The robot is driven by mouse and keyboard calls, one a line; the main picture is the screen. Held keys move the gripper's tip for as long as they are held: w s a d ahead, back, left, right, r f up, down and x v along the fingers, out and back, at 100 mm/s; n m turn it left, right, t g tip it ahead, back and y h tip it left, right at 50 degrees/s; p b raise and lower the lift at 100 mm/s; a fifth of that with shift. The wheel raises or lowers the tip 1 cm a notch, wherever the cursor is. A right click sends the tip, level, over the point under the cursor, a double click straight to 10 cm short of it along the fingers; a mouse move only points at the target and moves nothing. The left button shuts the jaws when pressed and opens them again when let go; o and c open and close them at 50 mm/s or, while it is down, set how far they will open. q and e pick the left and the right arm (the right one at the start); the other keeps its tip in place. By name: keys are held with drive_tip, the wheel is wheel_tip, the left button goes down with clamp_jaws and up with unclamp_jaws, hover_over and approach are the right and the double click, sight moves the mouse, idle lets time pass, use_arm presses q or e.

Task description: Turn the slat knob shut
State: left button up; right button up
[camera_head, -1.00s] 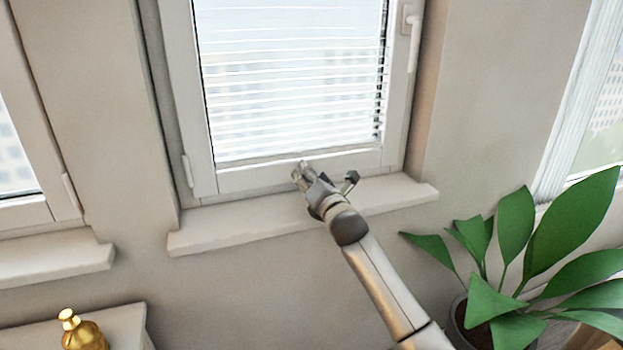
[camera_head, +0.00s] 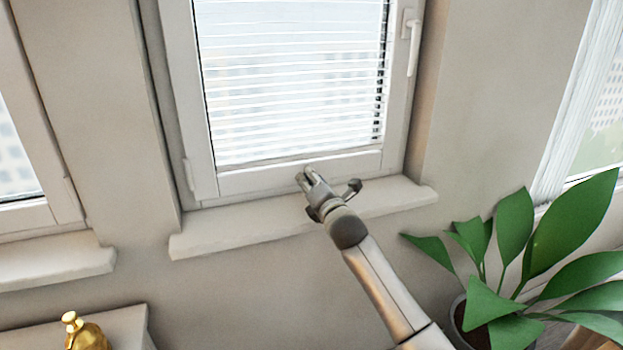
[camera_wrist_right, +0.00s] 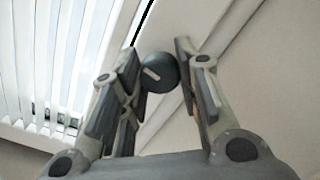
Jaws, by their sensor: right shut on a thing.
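The slat knob (camera_wrist_right: 160,72) is a dark round knob with a pale mark, on the white window frame, seen in the right wrist view. My right gripper (camera_head: 305,175) reaches the lower rail of the window frame in the head view. In the right wrist view its fingers (camera_wrist_right: 158,60) stand on both sides of the knob, shut on it. In the head view the gripper hides the knob. The white slats (camera_head: 290,100) hang across the window pane, with buildings showing through the gaps. My left gripper is not in view.
The window sill (camera_head: 240,232) runs just below my right gripper. A potted plant (camera_head: 510,265) with large leaves stands to the right of my right arm. A gold bottle (camera_head: 86,335) is at the lower left. A window handle (camera_head: 412,45) is at the upper right of the frame.

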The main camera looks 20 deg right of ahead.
drive_tip(key=m+p, duration=0.1)
drive_tip(key=m, duration=0.2)
drive_tip(key=shift+m, duration=0.4)
drive_tip(key=m+p, duration=0.2)
drive_tip(key=m, duration=0.2)
drive_tip(key=shift+m, duration=0.3)
drive_tip(key=m+p, duration=0.1)
drive_tip(key=m, duration=0.3)
drive_tip(key=m+p, duration=0.1)
drive_tip(key=m, duration=0.4)
drive_tip(key=m+p, duration=0.1)
drive_tip(key=m, duration=0.3)
drive_tip(key=shift+m+p, duration=0.3)
drive_tip(key=m, duration=0.3)
drive_tip(key=shift+m+p, duration=0.3)
drive_tip(key=shift+p, duration=0.1)
drive_tip(key=m, duration=0.4)
drive_tip(key=shift+f+p, duration=0.1)
drive_tip(key=shift+p, duration=0.2)
drive_tip(key=shift+m, duration=2.2)
